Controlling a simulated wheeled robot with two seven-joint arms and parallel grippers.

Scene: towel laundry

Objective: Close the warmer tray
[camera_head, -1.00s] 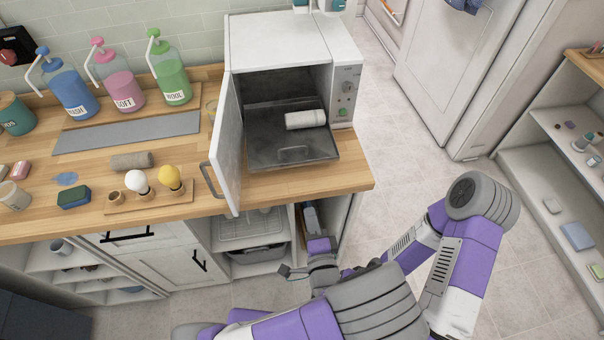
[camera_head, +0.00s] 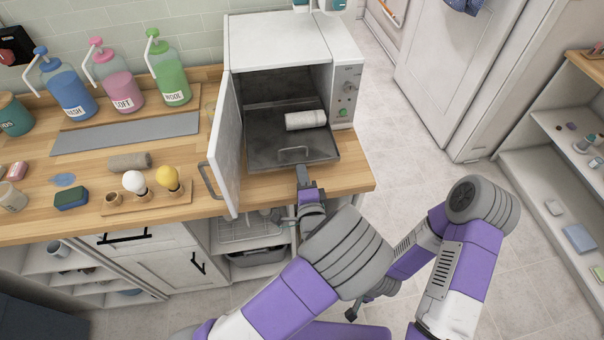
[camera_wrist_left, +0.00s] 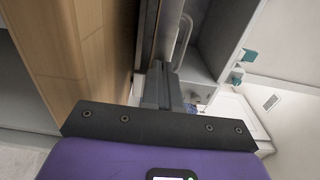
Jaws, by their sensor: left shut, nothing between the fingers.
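The white warmer (camera_head: 280,38) stands on the counter with its door (camera_head: 226,145) swung open to the left. Its dark tray (camera_head: 265,150) is pulled out toward the front, with a rolled white towel (camera_head: 306,120) on it. My left gripper (camera_head: 303,172) is shut and empty, just in front of and below this handle; contact cannot be made out. The left wrist view shows its closed fingers (camera_wrist_left: 160,82) near a pale looped handle. A dark end piece (camera_head: 352,313), apparently my right gripper, is low down, mostly hidden by my left arm.
The wooden counter (camera_head: 335,184) has a front edge under my left gripper. Soap bottles (camera_head: 172,82), a bulb stand (camera_head: 150,203) and a grey roll (camera_head: 129,161) lie left of the open door. Open floor is to the right.

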